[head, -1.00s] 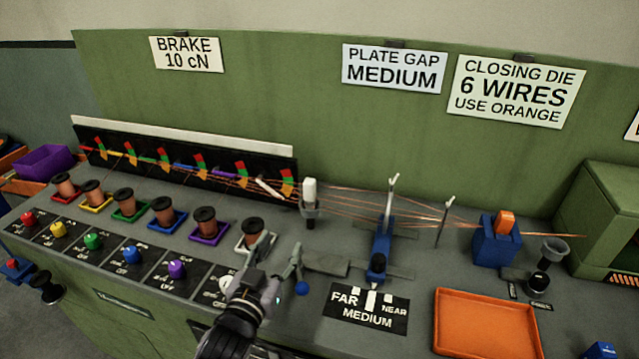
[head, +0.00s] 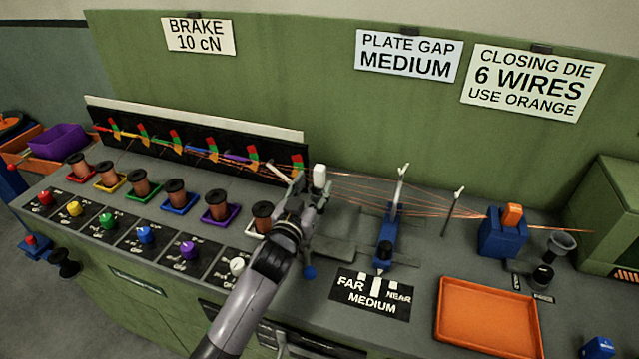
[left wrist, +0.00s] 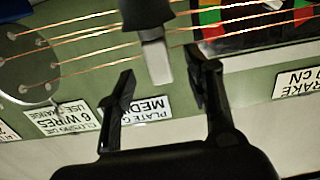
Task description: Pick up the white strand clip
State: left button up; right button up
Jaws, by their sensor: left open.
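The white strand clip (head: 319,177) appears to be the small white block standing in a dark holder behind the spool row, near the start of the copper strands. In the left wrist view, the clip (left wrist: 158,62) hangs upside down from its dark holder. My left gripper (head: 299,182) is open at the clip, its arm reaching up from the bottom. In the left wrist view, the fingertips (left wrist: 163,66) lie on either side of the clip's end, with gaps visible. The gripper hides the lower holder. My right gripper is not in view.
Copper strands (head: 365,192) run right past a blue stand (head: 386,240) to a blue block (head: 502,238) with an orange insert. A spool (head: 263,217) stands close left of my gripper. An empty orange tray (head: 490,315) lies front right. The wall behind is green.

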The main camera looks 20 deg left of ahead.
aim_at(318, 178)
pick_arm(q)
jog(key=w+p, duration=0.1)
jog(key=w, duration=0.4)
jog(key=shift+d, duration=0.15)
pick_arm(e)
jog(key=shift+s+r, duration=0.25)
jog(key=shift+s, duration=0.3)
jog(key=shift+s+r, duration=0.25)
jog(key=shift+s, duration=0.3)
pick_arm(q)
jog(key=shift+r, duration=0.1)
jog(key=c, duration=0.4)
grip_shut()
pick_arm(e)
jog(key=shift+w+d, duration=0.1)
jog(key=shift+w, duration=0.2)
